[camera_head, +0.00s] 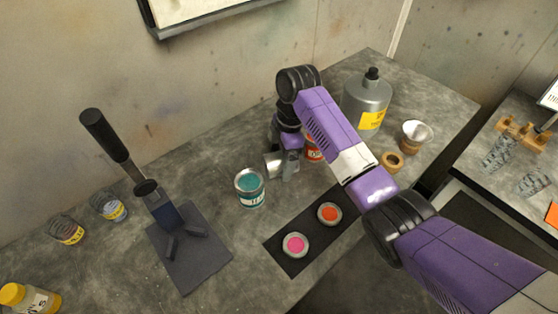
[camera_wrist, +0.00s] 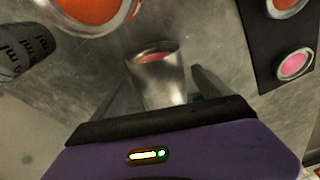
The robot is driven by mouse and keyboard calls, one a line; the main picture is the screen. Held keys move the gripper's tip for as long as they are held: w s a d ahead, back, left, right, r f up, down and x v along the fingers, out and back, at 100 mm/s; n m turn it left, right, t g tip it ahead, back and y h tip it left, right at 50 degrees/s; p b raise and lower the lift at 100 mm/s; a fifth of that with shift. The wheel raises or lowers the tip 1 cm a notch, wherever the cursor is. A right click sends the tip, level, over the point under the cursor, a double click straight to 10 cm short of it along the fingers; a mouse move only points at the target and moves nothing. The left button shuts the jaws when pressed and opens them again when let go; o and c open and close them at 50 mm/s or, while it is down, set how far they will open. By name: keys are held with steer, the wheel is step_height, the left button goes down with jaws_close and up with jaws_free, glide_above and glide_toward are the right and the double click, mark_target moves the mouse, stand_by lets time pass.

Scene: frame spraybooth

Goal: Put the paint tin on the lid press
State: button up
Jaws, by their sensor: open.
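A teal paint tin (camera_head: 250,190) stands upright on the grey bench. An orange-labelled paint tin (camera_head: 314,152) is half hidden behind my arm; an open orange tin (camera_wrist: 92,14) shows at the top of the wrist view. The black lid press (camera_head: 162,212), with a raised lever and a flat base plate, stands at the left. My gripper (camera_head: 284,166) is low over the bench behind the teal tin. In the wrist view my gripper (camera_wrist: 161,66) is open, its fingers either side of a small silver cup (camera_wrist: 158,88) with something reddish inside. I cannot tell whether they touch it.
A dark mat (camera_head: 286,262) at the front holds a pink disc (camera_head: 295,245) and an orange disc (camera_head: 330,214). Small jars (camera_head: 108,206) and a yellow-capped bottle (camera_head: 28,299) are at left.

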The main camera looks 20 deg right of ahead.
mark_target(281, 155)
steer(key=shift+f, duration=0.6)
jaws_close()
steer(key=shift+r, duration=0.15)
step_height(281, 155, up, 20)
steer(key=p, duration=0.4)
